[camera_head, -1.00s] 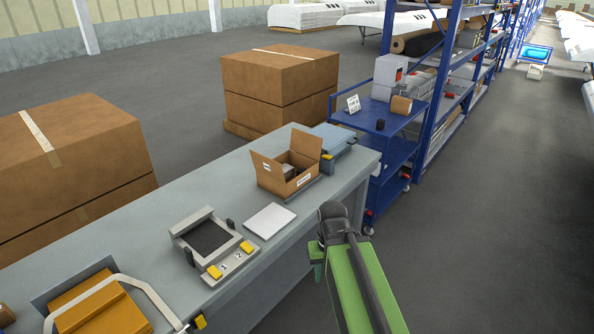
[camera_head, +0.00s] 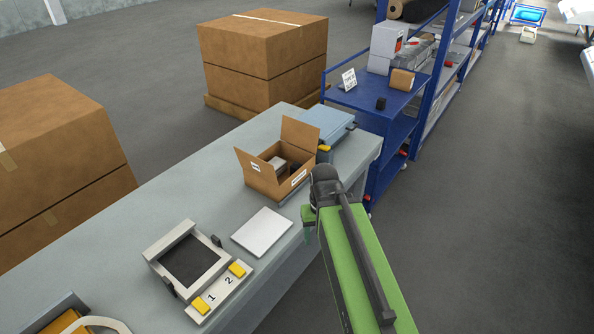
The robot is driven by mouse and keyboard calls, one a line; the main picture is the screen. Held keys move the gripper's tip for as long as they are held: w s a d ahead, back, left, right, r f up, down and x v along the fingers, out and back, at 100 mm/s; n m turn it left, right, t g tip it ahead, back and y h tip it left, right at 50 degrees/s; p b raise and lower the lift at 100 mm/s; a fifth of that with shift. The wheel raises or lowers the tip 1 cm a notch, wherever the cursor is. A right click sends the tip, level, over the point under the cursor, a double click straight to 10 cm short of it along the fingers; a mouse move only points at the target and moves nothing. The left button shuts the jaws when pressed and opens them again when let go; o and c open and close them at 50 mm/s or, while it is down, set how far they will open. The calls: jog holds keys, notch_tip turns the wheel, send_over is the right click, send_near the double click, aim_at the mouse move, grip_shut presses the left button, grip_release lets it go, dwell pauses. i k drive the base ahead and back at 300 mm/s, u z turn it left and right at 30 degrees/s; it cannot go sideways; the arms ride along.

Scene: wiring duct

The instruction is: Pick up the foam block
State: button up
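No object is clearly marked as the foam block. An open cardboard box (camera_head: 265,180) on the grey workbench holds a light grey piece (camera_head: 277,163) and something darker, partly hidden by the box walls. Which of these, if any, is foam I cannot tell. My green arm reaches up from the lower right to a dark joint beside the bench edge, below and right of the box. My gripper's fingers do not show.
The bench (camera_head: 215,212) also carries a white flat pad (camera_head: 262,232), a framed device (camera_head: 187,262) with yellow buttons and a blue-grey case (camera_head: 327,124). A blue cart (camera_head: 365,92) stands beyond the bench end. Open floor (camera_head: 490,200) lies to the right.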

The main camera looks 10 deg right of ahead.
aim_at(293, 168)
jog(key=u, duration=5.8)
jog(key=i, duration=0.15)
jog(key=z, duration=2)
jog(key=k, duration=1.95)
jog(key=z, duration=1.15)
jog(key=i, duration=1)
jog(key=z, duration=0.1)
